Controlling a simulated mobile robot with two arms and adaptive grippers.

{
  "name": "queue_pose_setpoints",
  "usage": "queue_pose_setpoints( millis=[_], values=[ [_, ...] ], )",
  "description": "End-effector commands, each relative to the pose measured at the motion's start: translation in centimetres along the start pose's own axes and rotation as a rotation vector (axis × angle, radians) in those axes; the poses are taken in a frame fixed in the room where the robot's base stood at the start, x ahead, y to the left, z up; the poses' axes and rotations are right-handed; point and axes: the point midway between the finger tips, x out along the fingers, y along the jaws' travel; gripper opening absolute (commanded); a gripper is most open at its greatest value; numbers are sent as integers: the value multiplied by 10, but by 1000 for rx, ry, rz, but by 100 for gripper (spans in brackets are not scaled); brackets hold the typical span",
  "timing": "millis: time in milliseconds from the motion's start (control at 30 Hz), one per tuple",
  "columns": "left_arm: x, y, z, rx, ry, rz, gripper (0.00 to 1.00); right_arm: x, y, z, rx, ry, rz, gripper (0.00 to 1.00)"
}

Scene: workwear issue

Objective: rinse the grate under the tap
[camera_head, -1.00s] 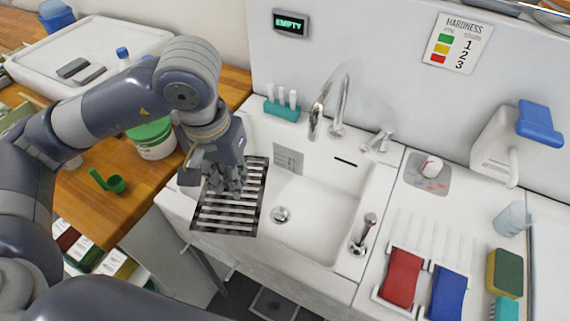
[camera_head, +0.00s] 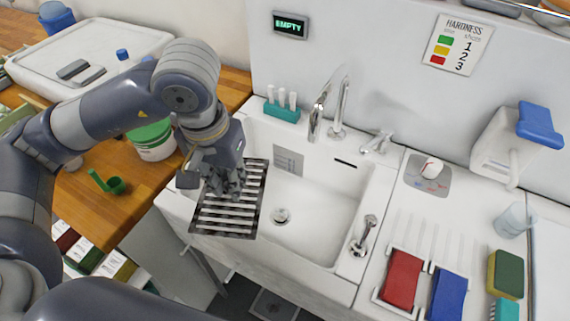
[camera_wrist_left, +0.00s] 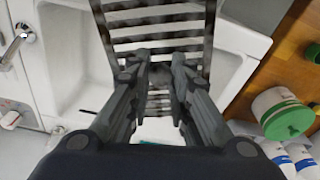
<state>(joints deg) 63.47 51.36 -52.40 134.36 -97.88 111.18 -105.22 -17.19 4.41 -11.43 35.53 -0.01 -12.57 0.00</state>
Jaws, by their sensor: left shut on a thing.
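The metal grate (camera_head: 212,219), with dark slots and light bars, lies across the left side of the white sink (camera_head: 325,215). It also shows below the fingers in the left wrist view (camera_wrist_left: 160,28). My left gripper (camera_head: 232,192) comes down from above and is shut on the grate near its middle. The fingers (camera_wrist_left: 158,65) hide part of the bars, so the exact contact is hard to see. The chrome tap (camera_head: 318,118) stands at the back of the sink, to the right of the grate. No water shows from its spout. My right gripper is out of view.
A teal holder (camera_head: 281,112) stands behind the sink and a small lever (camera_head: 364,236) on its right rim. A white tub with a green lid (camera_head: 152,142) and a green scoop (camera_head: 113,184) are on the wooden counter at left. The basin right of the grate is free.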

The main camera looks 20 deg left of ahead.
Motion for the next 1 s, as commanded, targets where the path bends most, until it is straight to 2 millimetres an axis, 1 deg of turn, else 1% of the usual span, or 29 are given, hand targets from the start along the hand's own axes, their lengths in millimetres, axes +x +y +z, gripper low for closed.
queue_pose_setpoints(
  millis=[367,900,1000],
  values=[
    [-2,0,1,1,2,1,0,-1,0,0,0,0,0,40],
    [-40,-4,36,0,4,1,0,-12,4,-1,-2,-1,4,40],
    [-44,-5,42,1,2,0,0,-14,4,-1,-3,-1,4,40]
  ],
)
